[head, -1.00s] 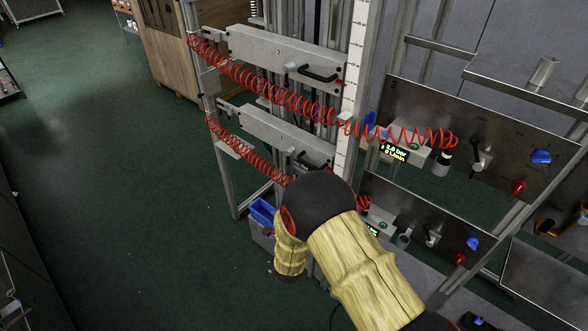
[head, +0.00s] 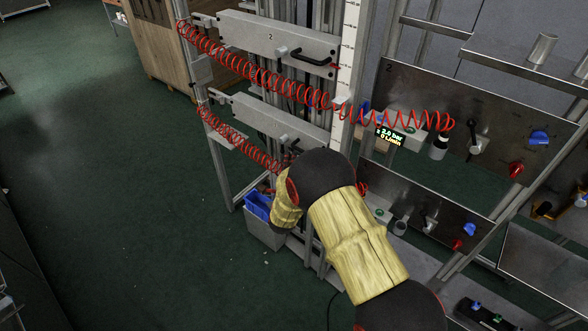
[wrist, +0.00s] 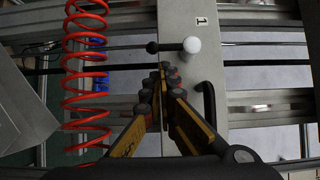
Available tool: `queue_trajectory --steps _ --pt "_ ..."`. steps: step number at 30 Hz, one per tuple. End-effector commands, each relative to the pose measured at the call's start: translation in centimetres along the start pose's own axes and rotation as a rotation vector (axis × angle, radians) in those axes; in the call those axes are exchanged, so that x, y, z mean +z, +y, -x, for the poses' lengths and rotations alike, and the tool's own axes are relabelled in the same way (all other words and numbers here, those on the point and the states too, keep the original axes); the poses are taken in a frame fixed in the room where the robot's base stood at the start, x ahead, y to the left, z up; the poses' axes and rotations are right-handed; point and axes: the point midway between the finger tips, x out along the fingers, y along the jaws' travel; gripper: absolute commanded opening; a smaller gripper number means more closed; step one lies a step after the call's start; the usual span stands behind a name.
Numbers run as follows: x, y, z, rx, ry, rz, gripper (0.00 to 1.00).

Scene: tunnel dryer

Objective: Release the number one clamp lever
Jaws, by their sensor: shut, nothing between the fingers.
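In the wrist view, a pale plate marked 1 (wrist: 201,22) runs down the middle. A round white knob (wrist: 191,45) sits on it, and a thin dark rod with a black end (wrist: 152,47) lies in line with it to the left. My gripper (wrist: 164,72) is shut and empty. Its tips appear just below the rod and knob; I cannot tell whether they touch. A black handle (wrist: 209,103) is on the plate, right of the fingers. In the head view, the lower bar (head: 262,121) is partly covered by my arm, which hides my gripper.
A red coiled hose (wrist: 86,75) hangs left of the fingers. An upper bar marked 2 (head: 245,38) crosses above the lower one. Control panels (head: 478,130) stand at the right. A bin with blue contents (head: 262,232) is on the floor. Open floor lies left.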

Motion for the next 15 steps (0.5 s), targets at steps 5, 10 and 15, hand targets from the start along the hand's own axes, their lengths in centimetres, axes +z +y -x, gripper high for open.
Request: queue_trajectory --steps 5,10,15 --pt "0.89 0.02 -0.88 -0.001 0.001 0.0 0.0" --pt "1.05 -0.02 -1.01 0.0 0.0 0.0 0.0" --pt "1.03 -0.03 -1.0 0.0 0.001 0.0 0.0"
